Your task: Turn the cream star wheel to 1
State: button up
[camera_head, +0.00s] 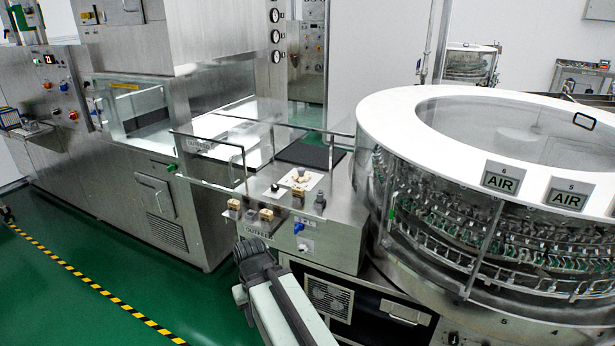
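The cream star wheel (299,176) is small and sits on a pale square plate on top of the steel machine housing, near the middle of the view. Its number markings are too small to read, so its setting cannot be told. My gripper (250,246) is the dark end of my grey arm at the lower middle. It is in front of the housing, below and to the left of the wheel in the picture, and looks apart from it. Its fingertips are not clear enough to tell open from shut.
Small tan blocks (266,214) and a dark grey knob (320,202) stand near the wheel. A blue knob (298,227) is on the housing front. Clear guard panels with metal rails (208,139) rise behind. The large round washer (400,110) stands right. Green floor (60,290) is open left.

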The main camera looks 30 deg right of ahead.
aim_at(301, 176)
jog(key=u, duration=0.35)
jog(key=i, duration=1.15)
jog(key=z, duration=0.2)
